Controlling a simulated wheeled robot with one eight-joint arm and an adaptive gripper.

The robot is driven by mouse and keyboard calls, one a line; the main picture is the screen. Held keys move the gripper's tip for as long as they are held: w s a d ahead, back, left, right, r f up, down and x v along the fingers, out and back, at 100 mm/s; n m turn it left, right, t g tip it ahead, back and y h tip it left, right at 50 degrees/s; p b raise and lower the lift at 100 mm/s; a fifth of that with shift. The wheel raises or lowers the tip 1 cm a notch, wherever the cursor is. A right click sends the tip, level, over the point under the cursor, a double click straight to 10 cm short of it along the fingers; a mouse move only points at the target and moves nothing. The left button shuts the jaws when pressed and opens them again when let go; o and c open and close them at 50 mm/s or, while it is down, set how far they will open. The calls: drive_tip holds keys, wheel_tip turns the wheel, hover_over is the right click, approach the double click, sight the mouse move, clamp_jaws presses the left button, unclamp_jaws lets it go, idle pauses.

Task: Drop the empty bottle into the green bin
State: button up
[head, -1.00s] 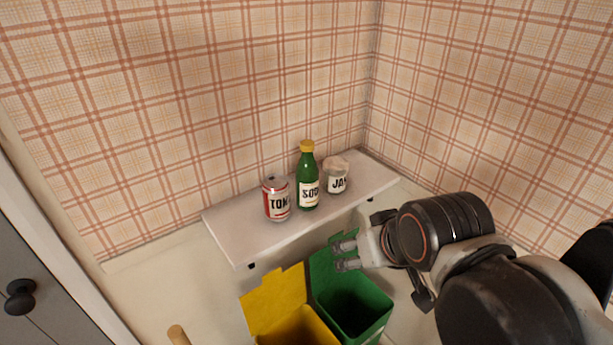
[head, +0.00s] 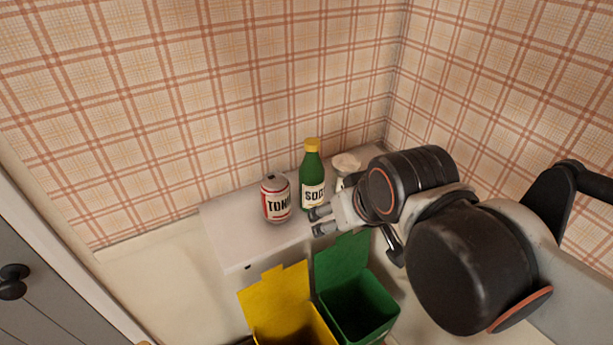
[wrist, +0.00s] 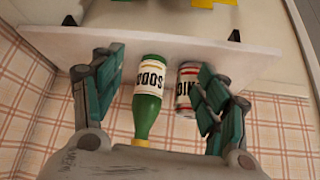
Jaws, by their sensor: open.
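A green bottle (head: 312,174) with a yellow cap and a white "SODA" label stands upright on the white shelf (head: 232,236). It also shows in the wrist view (wrist: 149,98), between the spread fingers and nearer the left one. My gripper (head: 318,222) is open and empty, just in front of the bottle's lower part in the head view. In the wrist view my gripper (wrist: 160,95) has both fingers apart, and no contact with the bottle is visible. The green bin (head: 358,308) stands open below the shelf; its raised lid is partly hidden by my arm.
A red and white can (head: 276,199) stands left of the bottle; in the wrist view the can (wrist: 187,90) is close to the right finger. An open yellow bin (head: 280,300) adjoins the green one.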

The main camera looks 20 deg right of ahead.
drive_tip(key=g+p, duration=0.5)
drive_tip(key=p, duration=1.5)
approach(312, 140)
drive_tip(key=shift+w+f, duration=0.15)
drive_tip(key=shift+f, duration=0.2)
drive_tip(key=shift+w+f+g, duration=0.2)
drive_tip(key=shift+g, duration=0.1)
drive_tip(key=f, duration=0.5)
drive_tip(key=w+f, duration=0.1)
drive_tip(key=f, duration=0.1)
drive_tip(key=shift+f+b, duration=0.35)
drive_tip(key=shift+f, duration=0.05)
drive_tip(key=shift+w+f, duration=0.1)
drive_tip(key=shift+f, duration=2.8)
